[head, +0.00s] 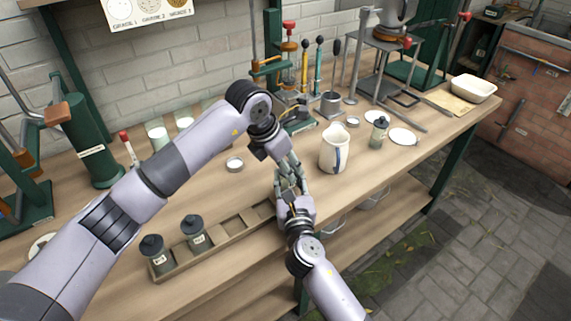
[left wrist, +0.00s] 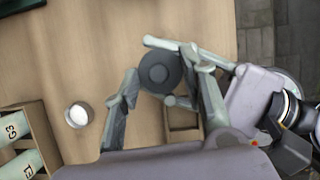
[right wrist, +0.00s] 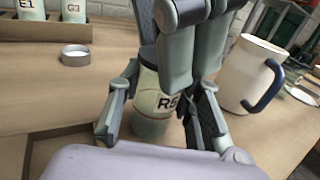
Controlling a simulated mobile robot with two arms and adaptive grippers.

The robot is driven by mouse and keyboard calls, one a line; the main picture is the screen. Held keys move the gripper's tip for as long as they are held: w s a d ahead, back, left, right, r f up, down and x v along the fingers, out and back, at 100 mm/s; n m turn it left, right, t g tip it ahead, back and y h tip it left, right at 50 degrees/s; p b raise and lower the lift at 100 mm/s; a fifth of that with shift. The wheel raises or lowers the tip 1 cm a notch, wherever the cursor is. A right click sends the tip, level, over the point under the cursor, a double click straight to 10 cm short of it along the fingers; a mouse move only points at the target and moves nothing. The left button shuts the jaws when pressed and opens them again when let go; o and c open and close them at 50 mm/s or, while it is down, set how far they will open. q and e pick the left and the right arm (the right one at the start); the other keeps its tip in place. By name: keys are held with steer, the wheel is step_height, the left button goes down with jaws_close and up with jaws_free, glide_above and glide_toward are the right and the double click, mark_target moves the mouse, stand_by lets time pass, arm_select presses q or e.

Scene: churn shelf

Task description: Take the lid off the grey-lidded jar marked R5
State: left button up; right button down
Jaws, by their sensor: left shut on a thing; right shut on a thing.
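The jar marked R5 (right wrist: 152,104) is pale, stands upright and shows its label in the right wrist view. My right gripper (right wrist: 160,118) is shut around its body. Its round dark grey lid (left wrist: 159,71) shows from above in the left wrist view, between the fingers of my left gripper (left wrist: 150,88), which is shut on it. I see no clear gap between lid and jar. In the head view the left gripper (head: 281,165) comes from above and the right gripper (head: 291,190) from the front, and together they mostly hide the jar.
A wooden tray (head: 165,277) with two dark-lidded jars (head: 194,233) and empty compartments lies front left. A white jug (head: 335,150) with a blue handle stands close to the right. A small round tin (head: 235,164) is behind. Another jar (head: 379,131) stands farther right, by white discs.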

arm_select(q)
steer(key=c, duration=0.4)
steer(key=shift+o, duration=0.2)
steer(key=shift+r, duration=0.2)
steer(key=shift+r, duration=0.9)
steer(key=shift+r, duration=2.05)
arm_select(e)
steer(key=c, duration=1.1)
jaws_free()
steer(key=shift+o, duration=0.2)
